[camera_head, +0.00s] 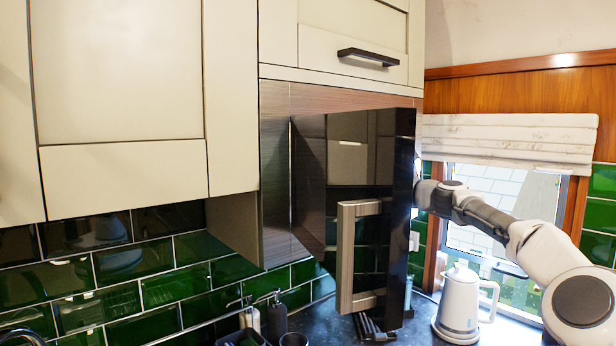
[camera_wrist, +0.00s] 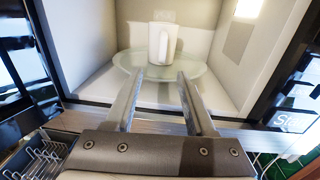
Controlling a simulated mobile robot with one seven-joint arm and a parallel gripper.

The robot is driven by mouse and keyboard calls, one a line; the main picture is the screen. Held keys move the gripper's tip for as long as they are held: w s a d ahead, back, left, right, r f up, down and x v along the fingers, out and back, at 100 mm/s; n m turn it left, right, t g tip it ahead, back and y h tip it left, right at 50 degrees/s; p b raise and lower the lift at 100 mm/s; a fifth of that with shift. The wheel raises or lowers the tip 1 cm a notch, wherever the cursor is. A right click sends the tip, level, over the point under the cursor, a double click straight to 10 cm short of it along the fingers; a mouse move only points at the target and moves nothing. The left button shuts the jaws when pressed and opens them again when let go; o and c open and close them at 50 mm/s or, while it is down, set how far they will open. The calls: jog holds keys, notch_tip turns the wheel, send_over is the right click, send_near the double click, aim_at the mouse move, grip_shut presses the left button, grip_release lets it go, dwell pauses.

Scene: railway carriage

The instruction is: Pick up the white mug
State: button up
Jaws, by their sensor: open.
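The white mug (camera_wrist: 154,44) stands upright on a round glass turntable (camera_wrist: 193,69) inside an open microwave, in the wrist view. Its handle faces the camera. My gripper (camera_wrist: 161,76) is open and empty at the microwave's mouth, its two fingers pointing in toward the mug and apart from it. In the head view the mug and my gripper are hidden behind the microwave's open door (camera_head: 366,180).
The microwave's walls (camera_wrist: 226,55) enclose the mug on both sides. The door sticks out with its handle (camera_head: 346,250) toward the head camera. A white kettle (camera_head: 459,302) stands on the dark counter to the right. A wire rack (camera_wrist: 40,160) shows at lower left in the wrist view.

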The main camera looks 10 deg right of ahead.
jog(key=p+x, duration=0.3)
jog(key=x, duration=0.5)
jog(key=shift+w+a, duration=0.25)
jog(key=shift+w, duration=0.1)
jog(key=p+x, duration=0.4)
jog(key=shift+w+d+r, duration=0.1)
jog(key=shift+w+r, duration=0.05)
jog(key=shift+w, duration=0.1)
jog(key=shift+w+a+f+p, duration=0.25)
jog(key=shift+w+a+p, duration=0.1)
jog(key=shift+w+p, duration=0.05)
grip_shut()
jog(key=shift+r, duration=0.15)
dwell(0.4)
